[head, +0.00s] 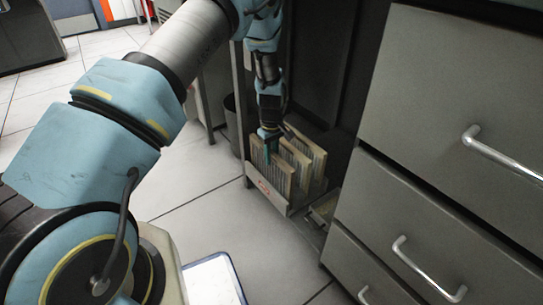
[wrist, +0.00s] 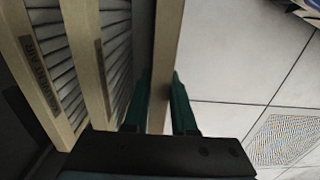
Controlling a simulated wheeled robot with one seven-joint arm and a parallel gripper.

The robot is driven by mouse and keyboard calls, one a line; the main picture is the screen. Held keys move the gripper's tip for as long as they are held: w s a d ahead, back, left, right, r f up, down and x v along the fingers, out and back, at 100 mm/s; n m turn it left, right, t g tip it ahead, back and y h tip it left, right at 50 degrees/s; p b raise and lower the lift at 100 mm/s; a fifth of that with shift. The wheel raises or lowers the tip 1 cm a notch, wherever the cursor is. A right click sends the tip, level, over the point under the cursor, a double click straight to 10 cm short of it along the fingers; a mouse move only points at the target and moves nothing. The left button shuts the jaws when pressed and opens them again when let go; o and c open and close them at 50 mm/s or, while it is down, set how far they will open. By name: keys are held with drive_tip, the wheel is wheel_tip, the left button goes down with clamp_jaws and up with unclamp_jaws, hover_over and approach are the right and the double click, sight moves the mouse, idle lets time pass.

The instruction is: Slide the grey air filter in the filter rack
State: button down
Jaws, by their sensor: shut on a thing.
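In the head view the held filter (head: 281,179) is upright, at the left end of the row. Its lower edge is hidden by the rack's front, so I cannot tell how deep it sits.
Two more tan-framed pleated filters (wrist: 84,50) stand upright left of the held one in the wrist view. Grey drawers (head: 440,150) with metal handles rise close on the right in the head view. A dark bin (head: 232,122) is behind. Tiled floor (head: 190,195) on the left is clear.

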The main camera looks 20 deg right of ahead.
drive_tip(key=c, duration=0.6)
unclamp_jaws()
drive_tip(key=shift+c, duration=0.2)
drive_tip(key=shift+o, duration=0.3)
drive_tip(key=o, duration=0.4)
drive_tip(key=shift+r+p, duration=2.35)
drive_tip(key=shift+r, duration=0.7)
